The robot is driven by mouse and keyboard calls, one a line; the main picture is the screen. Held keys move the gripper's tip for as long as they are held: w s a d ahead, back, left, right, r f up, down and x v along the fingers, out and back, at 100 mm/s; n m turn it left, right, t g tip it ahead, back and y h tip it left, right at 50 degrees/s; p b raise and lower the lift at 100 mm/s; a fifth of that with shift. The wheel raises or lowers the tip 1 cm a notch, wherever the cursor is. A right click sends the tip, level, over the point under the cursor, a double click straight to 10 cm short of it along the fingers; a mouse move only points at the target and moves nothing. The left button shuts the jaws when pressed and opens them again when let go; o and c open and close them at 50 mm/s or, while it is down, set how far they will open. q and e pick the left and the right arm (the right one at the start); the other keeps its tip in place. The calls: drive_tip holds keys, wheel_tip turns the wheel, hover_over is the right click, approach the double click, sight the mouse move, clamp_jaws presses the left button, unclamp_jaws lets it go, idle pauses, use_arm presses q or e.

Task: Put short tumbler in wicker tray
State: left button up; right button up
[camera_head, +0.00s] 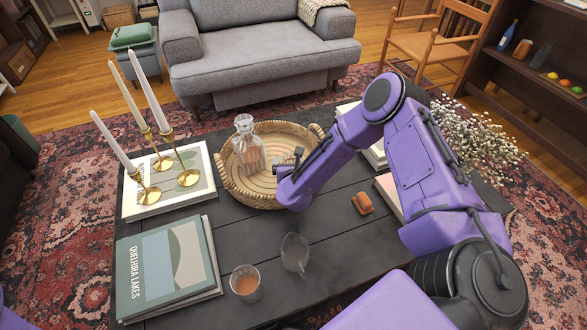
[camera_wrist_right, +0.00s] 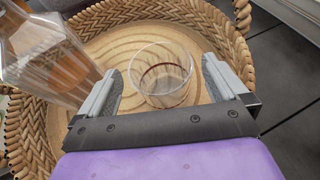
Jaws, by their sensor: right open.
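A short clear glass tumbler (camera_wrist_right: 162,78) is inside the round wicker tray (camera_wrist_right: 28,125) in the right wrist view. It looks upright on the tray's tan bottom, though its contact there is not fully clear. My right gripper (camera_wrist_right: 163,88) is open, with one finger on each side of the tumbler and visible gaps. In the head view the right gripper (camera_head: 288,163) is over the right part of the wicker tray (camera_head: 238,193), and the tumbler is largely hidden there. My left gripper is out of view.
A glass decanter (camera_head: 248,148) stands in the tray, left of the gripper. A glass with brown drink (camera_head: 245,284) and a clear glass jug (camera_head: 294,253) stand at the table's front. Candlesticks (camera_head: 186,178) on a book stand left. Flowers (camera_head: 465,135) are at right.

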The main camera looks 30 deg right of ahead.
drive_tip(key=v, duration=0.9)
drive_tip(key=shift+s+a, duration=0.15)
drive_tip(key=shift+s, duration=0.15)
